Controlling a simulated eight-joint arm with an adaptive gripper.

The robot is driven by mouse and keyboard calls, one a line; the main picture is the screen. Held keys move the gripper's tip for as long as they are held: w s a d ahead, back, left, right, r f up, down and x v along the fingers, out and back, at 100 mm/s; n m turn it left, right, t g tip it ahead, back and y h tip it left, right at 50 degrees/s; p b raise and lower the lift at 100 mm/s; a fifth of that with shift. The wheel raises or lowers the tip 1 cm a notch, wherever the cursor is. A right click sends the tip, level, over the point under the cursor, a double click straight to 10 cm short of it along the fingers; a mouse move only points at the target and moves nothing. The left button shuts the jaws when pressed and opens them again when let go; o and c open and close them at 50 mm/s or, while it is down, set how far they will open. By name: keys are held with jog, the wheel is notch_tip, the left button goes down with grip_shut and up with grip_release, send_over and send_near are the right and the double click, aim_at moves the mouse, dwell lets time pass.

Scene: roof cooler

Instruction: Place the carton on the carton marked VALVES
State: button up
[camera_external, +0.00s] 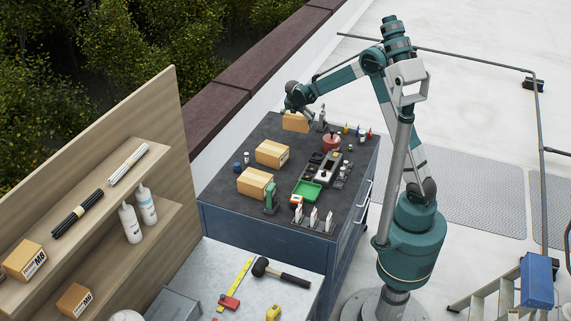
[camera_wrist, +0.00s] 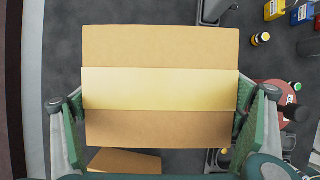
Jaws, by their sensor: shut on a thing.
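My gripper (camera_wrist: 156,104) is shut on a brown carton (camera_wrist: 160,45) with a pale tape band, its green finger pads on the carton's two ends. In the external view my gripper (camera_external: 298,108) is at the far end of the dark cabinet top, with the held carton (camera_external: 295,121) under it. I cannot tell whether that carton touches the top. Two more cartons stand on the cabinet top: a middle one (camera_external: 272,153) and a nearer one (camera_external: 255,183). Their labels are too small to read, so I cannot tell which says VALVES. Part of another carton (camera_wrist: 125,162) shows below the held one in the wrist view.
The dark cabinet top (camera_external: 223,188) also bears a green tray (camera_external: 307,191), a black tool case (camera_external: 326,168), a red round object (camera_external: 331,142) and several small bottles. A wooden shelf (camera_external: 120,215) with cartons and bottles stands at left. A hammer (camera_external: 282,272) lies on the grey bench.

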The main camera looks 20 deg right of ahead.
jog(key=shift+a, duration=0.1)
jog(key=shift+s+a+r, duration=0.15)
jog(key=shift+s+a, duration=0.1)
jog(key=shift+a, duration=0.3)
jog(key=shift+n+y, duration=0.3)
jog(key=shift+n, duration=0.6)
jog(key=s+a+r+p, duration=0.1)
jog(key=s+a, duration=0.3)
jog(key=a, duration=0.2)
jog(key=s+a+r+p, duration=0.1)
jog(key=s+a, duration=0.3)
jog(key=a, duration=0.3)
jog(key=s+a+r+p, duration=0.1)
jog(key=s+a+r, duration=0.1)
jog(key=s+a, duration=0.2)
jog(key=shift+s+a+r, duration=0.1)
jog(key=shift+s+a, duration=0.1)
jog(key=shift+a, duration=0.65)
jog(key=shift+s+a, duration=0.2)
jog(key=shift+a, duration=0.65)
jog(key=s+a+r+p, duration=0.2)
jog(key=s+a, duration=0.6)
jog(key=a, duration=0.1)
notch_tip(320, 180, up, 2)
jog(key=n+p, duration=0.1)
jog(key=n, duration=0.1)
send_over(255, 177)
jog(key=shift+s+r+t+y, duration=0.15)
jog(key=shift+s+t+y, duration=0.05)
jog(key=shift+t+y, duration=0.1)
